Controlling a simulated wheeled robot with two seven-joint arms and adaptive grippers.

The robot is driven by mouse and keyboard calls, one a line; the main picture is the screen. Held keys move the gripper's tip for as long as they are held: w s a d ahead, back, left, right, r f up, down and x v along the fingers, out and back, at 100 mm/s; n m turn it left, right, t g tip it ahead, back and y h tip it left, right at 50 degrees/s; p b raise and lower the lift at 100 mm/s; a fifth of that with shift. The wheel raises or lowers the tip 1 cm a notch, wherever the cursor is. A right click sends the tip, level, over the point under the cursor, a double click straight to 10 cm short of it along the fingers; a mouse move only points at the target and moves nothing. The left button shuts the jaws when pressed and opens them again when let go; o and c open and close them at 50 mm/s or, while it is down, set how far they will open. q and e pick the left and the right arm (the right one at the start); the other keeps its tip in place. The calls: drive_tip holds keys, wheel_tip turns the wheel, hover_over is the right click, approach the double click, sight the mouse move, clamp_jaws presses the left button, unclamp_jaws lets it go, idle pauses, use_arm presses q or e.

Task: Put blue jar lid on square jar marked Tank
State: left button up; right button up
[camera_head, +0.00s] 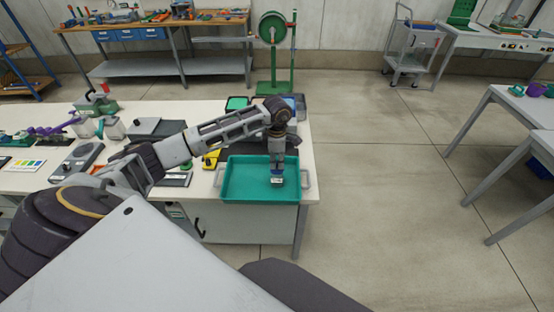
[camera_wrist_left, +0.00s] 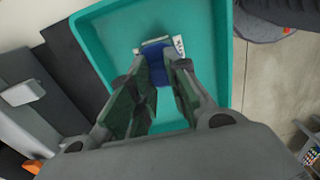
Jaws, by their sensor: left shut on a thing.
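My left gripper (camera_head: 277,162) points straight down over the teal tray (camera_head: 236,181) at the workbench's right end. In the left wrist view its fingers (camera_wrist_left: 160,78) are shut on the blue lid (camera_wrist_left: 158,64), gripping it from both sides. A square jar with a white label (camera_head: 277,181) stands in the tray directly below the gripper. In the left wrist view its pale edge (camera_wrist_left: 154,42) and label (camera_wrist_left: 179,46) show around the lid. The lid is at the jar's top; I cannot tell whether it is seated. The label text is too small to read. My right gripper is out of view.
The tray floor around the jar is clear. A tray handle (camera_head: 306,180) stands at the right side. A yellow object (camera_head: 211,159) and small bins (camera_head: 237,103) are nearby. Scales, jars and tools cover the bench's left part. Open floor (camera_head: 380,200) lies right of the bench.

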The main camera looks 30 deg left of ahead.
use_arm(q)
drive_tip(key=shift+f+b, duration=0.5)
drive_tip(key=shift+f, duration=0.6)
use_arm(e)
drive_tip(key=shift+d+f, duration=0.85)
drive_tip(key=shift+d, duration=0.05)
use_arm(q)
drive_tip(key=o, duration=0.9)
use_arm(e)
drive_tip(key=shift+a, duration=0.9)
use_arm(q)
drive_tip(key=shift+r, duration=0.15)
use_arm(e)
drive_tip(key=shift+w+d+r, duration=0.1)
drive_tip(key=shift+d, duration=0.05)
